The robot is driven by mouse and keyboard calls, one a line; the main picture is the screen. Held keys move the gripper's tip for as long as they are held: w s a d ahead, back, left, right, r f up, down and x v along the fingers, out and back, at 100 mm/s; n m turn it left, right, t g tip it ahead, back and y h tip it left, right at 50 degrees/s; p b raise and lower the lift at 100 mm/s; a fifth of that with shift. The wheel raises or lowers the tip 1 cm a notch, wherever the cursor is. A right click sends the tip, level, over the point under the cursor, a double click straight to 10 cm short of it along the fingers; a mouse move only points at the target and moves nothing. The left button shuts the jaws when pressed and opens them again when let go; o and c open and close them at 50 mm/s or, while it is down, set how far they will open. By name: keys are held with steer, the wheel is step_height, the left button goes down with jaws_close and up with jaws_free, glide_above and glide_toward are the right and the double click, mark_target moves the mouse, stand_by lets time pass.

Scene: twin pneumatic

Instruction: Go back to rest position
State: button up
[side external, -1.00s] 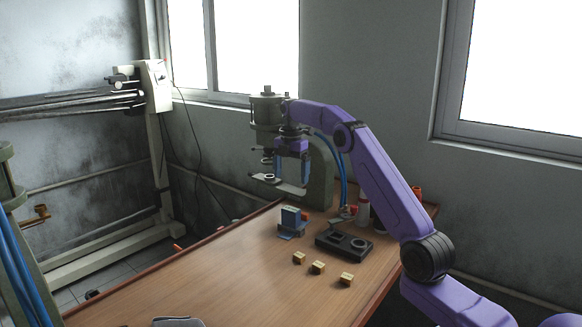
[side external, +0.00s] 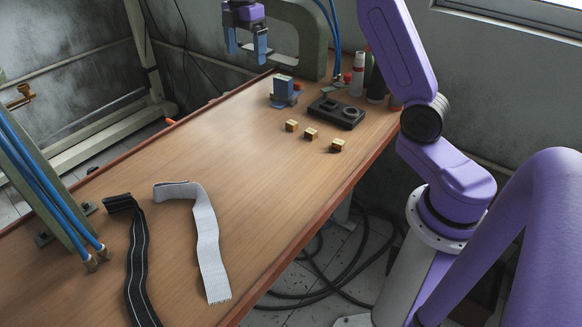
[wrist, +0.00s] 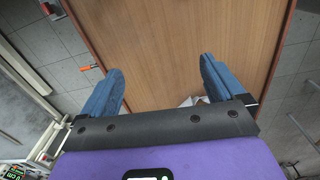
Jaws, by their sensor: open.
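My gripper (side external: 246,46) is in the upper middle of the side external view, above the far end of the wooden table (side external: 190,145).
A green press frame (side external: 308,40) stands behind my gripper. A black strap (side external: 138,260) and a grey strap (side external: 207,240) lie nearer. The table's middle is clear.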

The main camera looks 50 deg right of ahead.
steer(key=s+a+f+m, duration=0.2)
steer(key=s+a, duration=1.2)
steer(key=s, duration=0.4)
steer(key=s+d+f+m, duration=0.1)
steer(key=s+f, duration=0.2)
steer(key=s, duration=0.7)
steer(key=s+d+f+m, duration=0.1)
steer(key=s+d+f, duration=0.1)
steer(key=s, duration=0.9)
steer(key=shift+s+d+f+m, duration=0.2)
steer(key=shift+f+m, duration=0.1)
steer(key=shift+f, duration=0.35)
steer(key=shift+o, duration=0.4)
steer(key=shift+w+r, duration=0.1)
steer(key=shift+w, duration=0.05)
